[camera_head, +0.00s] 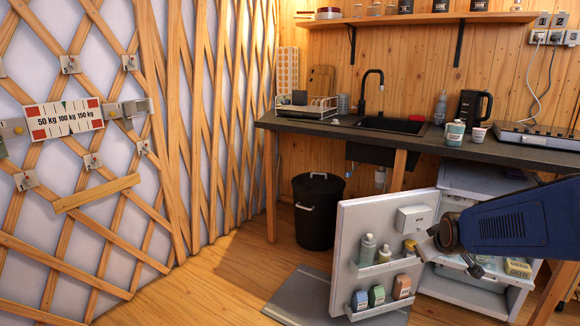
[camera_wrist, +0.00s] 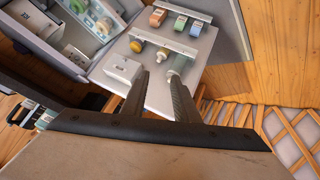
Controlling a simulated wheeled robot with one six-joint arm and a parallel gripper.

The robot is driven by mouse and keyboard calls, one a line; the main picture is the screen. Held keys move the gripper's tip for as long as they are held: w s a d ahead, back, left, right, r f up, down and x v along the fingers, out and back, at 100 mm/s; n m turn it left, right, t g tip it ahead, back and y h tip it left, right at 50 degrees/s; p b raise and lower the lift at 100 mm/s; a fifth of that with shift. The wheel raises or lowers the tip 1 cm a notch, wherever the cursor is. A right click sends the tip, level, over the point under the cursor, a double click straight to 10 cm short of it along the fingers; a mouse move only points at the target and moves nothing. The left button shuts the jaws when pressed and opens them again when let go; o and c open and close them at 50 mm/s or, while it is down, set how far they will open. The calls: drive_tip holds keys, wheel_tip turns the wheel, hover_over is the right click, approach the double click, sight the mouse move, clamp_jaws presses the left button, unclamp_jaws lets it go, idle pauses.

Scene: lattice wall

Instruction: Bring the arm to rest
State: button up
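My gripper (camera_head: 448,256) hangs at the right in the head view, at the end of my dark blue arm. It is in front of the open fridge (camera_head: 462,289) and near the inner side of the fridge door (camera_head: 345,240). In the wrist view my gripper (camera_wrist: 157,84) shows two dark fingers with a clear gap between them. Nothing is held in the gap. The white door panel (camera_wrist: 158,98) shows behind the fingers. Whether the fingers touch the door cannot be told.
The door shelves hold bottles (camera_head: 367,250) and small cartons (camera_head: 377,296). A dark counter (camera_head: 330,127) with a sink (camera_head: 392,125) runs above the fridge. A black bin (camera_head: 318,212) stands below it. A lattice wall (camera_head: 100,200) is at left. Floor (camera_head: 205,285) is free left of the mat.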

drive_tip(key=s+a+m+g, duration=0.1)
drive_tip(key=s+a, duration=0.2)
drive_tip(key=s, duration=0.6)
drive_tip(key=s+a+r+m+g+y, duration=0.1)
drive_tip(key=s+a, duration=0.3)
drive_tip(key=s, duration=0.6)
drive_tip(key=s+a+r+m+g, duration=0.1)
drive_tip(key=s+a+g, duration=0.1)
drive_tip(key=s, duration=0.7)
drive_tip(key=shift+s+a+y, duration=0.4)
drive_tip(key=shift+a, duration=0.3)
drive_tip(key=shift+r, duration=0.1)
